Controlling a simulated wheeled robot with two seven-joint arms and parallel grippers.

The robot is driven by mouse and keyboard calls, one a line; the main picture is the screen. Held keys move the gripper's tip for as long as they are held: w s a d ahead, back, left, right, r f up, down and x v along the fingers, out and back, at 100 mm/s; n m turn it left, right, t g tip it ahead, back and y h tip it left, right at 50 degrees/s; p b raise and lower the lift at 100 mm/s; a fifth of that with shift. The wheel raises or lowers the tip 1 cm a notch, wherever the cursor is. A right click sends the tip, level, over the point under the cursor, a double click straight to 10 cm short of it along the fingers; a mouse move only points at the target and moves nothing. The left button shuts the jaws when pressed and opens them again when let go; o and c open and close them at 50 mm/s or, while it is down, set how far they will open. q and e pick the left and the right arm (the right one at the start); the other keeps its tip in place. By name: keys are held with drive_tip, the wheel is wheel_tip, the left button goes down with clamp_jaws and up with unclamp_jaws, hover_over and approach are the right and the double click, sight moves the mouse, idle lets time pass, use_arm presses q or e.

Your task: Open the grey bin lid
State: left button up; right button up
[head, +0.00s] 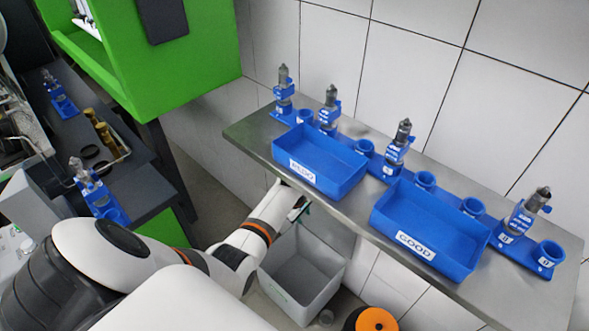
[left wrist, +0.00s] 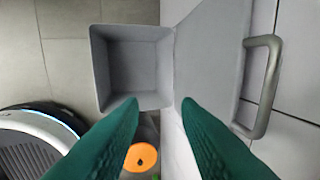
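The grey bin (head: 296,284) stands on the floor below the steel shelf, and its empty inside shows in both views. In the left wrist view the bin (left wrist: 133,70) is uncovered. Its grey lid (left wrist: 212,60) stands raised along the bin's right side, with a metal handle (left wrist: 265,85) on it. My left gripper (left wrist: 161,103) is open, with green fingers spread above the bin's near edge and the lid. Nothing is between the fingers; the handle is to their right. In the head view the shelf partly hides the gripper. My right gripper is not in view.
The steel shelf (head: 240,132) overhangs the gripper and carries two blue trays (head: 318,165) (head: 430,228) and several pumps in blue holders. An orange disc (head: 371,320) is near the bin. A green machine (head: 190,75) is at upper left. The tiled wall is close behind the shelf.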

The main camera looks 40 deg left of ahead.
use_arm(q)
drive_tip(key=shift+s+a, duration=0.15)
drive_tip(key=shift+s, duration=1.7)
